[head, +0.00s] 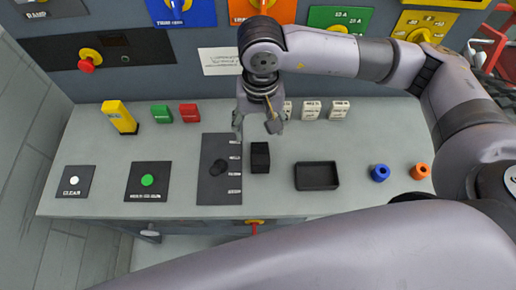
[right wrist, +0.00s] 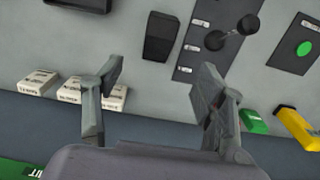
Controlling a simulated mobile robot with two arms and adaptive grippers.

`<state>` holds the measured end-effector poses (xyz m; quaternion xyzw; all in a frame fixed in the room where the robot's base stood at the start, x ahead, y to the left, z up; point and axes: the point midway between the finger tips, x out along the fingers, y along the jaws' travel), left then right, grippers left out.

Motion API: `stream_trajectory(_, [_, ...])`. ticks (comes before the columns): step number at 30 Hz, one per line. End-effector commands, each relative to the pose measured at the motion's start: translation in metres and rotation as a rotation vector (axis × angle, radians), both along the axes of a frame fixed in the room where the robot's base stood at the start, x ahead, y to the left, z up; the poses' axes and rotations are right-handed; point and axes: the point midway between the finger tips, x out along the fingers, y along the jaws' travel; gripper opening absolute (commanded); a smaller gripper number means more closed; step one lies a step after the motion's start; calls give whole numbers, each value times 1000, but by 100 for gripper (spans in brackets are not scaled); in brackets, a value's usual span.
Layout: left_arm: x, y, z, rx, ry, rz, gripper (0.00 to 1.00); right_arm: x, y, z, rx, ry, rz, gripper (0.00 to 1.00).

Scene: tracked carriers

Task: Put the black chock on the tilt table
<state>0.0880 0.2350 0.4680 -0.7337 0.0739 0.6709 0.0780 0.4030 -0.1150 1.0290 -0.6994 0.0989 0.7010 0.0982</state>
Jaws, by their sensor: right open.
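The black chock (head: 260,157) is a small dark block upright on the grey bench, just right of the black lever panel. It also shows in the right wrist view (right wrist: 160,38), beyond the fingertips and apart from them. My right gripper (head: 256,124) hangs over the bench behind the chock, open and empty. Its two spread fingers (right wrist: 160,82) show in the right wrist view. My left gripper is not in view. I cannot pick out a tilt table with certainty; a shallow black tray (head: 317,188) lies right of the chock.
A lever panel (head: 211,185) stands left of the chock. White labelled blocks (head: 311,110), green (head: 162,114), red (head: 189,113) and yellow (head: 119,117) blocks line the back. Bench front is mostly clear.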

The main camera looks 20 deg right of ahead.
Motion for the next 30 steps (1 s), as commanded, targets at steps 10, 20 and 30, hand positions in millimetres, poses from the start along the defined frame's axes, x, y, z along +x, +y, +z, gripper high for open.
stream_trajectory(10, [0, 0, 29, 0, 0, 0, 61, -2, 0, -71, -2, 6, 0, 65])
stream_trajectory(20, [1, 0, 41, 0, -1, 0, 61, 0, -1, -98, -1, 3, -1, 65])
stream_trajectory(30, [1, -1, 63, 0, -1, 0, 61, 1, -1, -141, 0, 2, -1, 65])
